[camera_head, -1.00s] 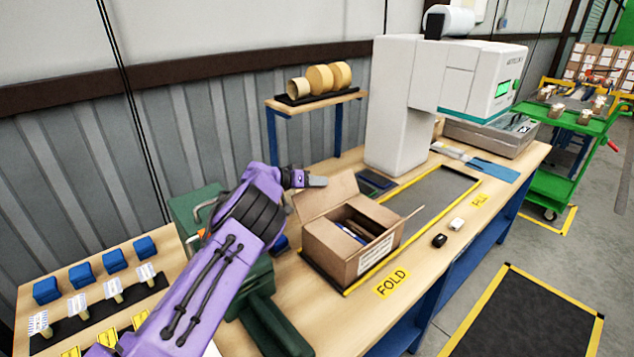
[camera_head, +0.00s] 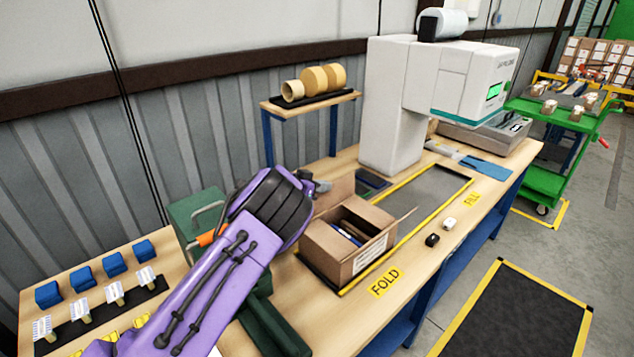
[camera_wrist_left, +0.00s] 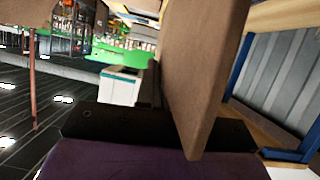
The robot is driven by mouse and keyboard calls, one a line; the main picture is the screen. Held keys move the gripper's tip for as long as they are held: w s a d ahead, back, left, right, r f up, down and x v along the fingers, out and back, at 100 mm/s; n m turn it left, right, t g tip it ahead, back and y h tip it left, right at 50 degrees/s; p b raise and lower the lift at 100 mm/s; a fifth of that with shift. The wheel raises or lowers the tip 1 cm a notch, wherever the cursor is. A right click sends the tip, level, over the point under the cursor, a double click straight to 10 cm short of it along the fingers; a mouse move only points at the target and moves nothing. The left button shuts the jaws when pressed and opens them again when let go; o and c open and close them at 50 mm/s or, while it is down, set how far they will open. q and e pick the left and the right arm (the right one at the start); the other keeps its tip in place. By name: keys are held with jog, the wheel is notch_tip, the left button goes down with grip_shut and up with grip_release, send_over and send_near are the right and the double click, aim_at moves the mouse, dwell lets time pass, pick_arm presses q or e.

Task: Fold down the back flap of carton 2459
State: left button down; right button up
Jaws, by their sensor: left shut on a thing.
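Carton 2459 (camera_head: 335,270) is an open brown box on the worktop by the FOLD label, with a white label on its near face. Items lie inside. Its back flap (camera_head: 341,190) stands up at the rear, and another flap sticks out at the right. My left gripper (camera_head: 318,187) is at the left edge of the back flap and appears shut on it; the purple arm partly hides the contact. In the left wrist view, a brown cardboard panel (camera_wrist_left: 205,70), apparently this flap, rises close over the dark gripper part. My right gripper is out of view.
A white machine (camera_head: 395,110) stands behind the carton. A shelf with tape rolls (camera_head: 315,82) is at the back. A green toolbox (camera_head: 195,212) is close to my left arm. The grey strip is mostly clear.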

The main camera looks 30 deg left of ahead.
pick_arm(q)
jog(key=shift+s+d+m+y, duration=0.25)
jog(key=shift+d+m+y, duration=0.15)
jog(key=shift+d+m, duration=0.35)
jog(key=c, duration=1.3)
grip_release()
jog(key=b+v, duration=0.2)
jog(key=v, duration=0.5)
jog(key=shift+s, duration=0.25)
